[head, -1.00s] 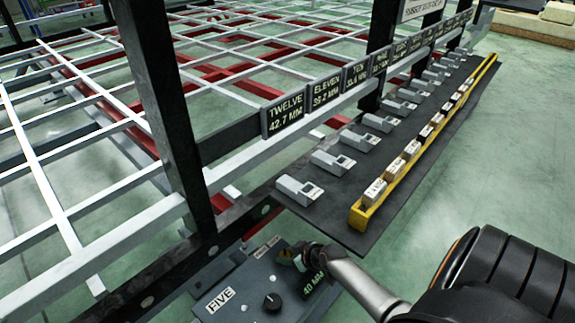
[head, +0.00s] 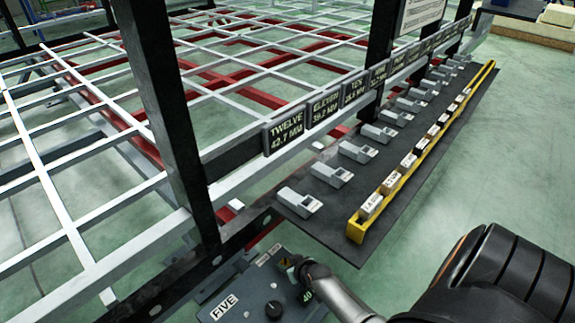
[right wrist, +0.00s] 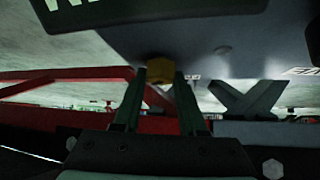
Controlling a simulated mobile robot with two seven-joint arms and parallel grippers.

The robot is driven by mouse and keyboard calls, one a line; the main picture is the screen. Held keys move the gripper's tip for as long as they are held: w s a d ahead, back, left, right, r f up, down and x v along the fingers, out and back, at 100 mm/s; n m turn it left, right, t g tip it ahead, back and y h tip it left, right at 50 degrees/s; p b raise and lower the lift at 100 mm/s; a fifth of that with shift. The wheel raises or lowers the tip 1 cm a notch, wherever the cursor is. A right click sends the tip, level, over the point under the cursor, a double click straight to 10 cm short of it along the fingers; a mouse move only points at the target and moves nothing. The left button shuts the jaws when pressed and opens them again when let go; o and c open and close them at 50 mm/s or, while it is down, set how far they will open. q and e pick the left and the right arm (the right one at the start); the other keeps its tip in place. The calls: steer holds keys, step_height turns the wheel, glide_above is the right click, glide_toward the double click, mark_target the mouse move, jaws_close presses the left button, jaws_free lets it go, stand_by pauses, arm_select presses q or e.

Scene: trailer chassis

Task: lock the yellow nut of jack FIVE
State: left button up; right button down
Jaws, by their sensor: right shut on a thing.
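The grey box of jack FIVE (head: 245,295) is at the bottom of the head view, with its FIVE label and a black knob (head: 273,309). My right gripper (head: 290,263) is at the box's far right part, beside a small display (head: 306,297) that my wrist partly covers. In the right wrist view, the yellow nut (right wrist: 158,96) sits between the tips of my right gripper's two fingers (right wrist: 160,88), which are shut on it. The nut is dark and partly shaded there. In the head view my gripper mostly hides it. My left gripper is not in view.
A dark frame post (head: 165,120) and a pale lattice chassis stand to the left. A dark shelf (head: 320,235) with several grey devices and a yellow tray (head: 355,231) of labelled blocks lies just beyond the box.

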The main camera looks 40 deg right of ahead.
steer(key=shift+d, duration=0.1)
steer(key=shift+c, duration=2.3)
jaws_free()
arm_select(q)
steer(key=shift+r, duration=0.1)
arm_select(e)
steer(key=shift+r, duration=0.1)
arm_select(q)
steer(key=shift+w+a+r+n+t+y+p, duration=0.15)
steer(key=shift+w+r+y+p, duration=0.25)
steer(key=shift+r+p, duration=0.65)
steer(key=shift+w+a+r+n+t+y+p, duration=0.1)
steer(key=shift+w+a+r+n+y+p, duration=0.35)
steer(key=shift+p, duration=1.05)
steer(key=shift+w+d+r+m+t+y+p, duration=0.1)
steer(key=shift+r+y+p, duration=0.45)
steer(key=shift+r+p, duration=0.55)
arm_select(e)
steer(key=shift+v, duration=6.2)
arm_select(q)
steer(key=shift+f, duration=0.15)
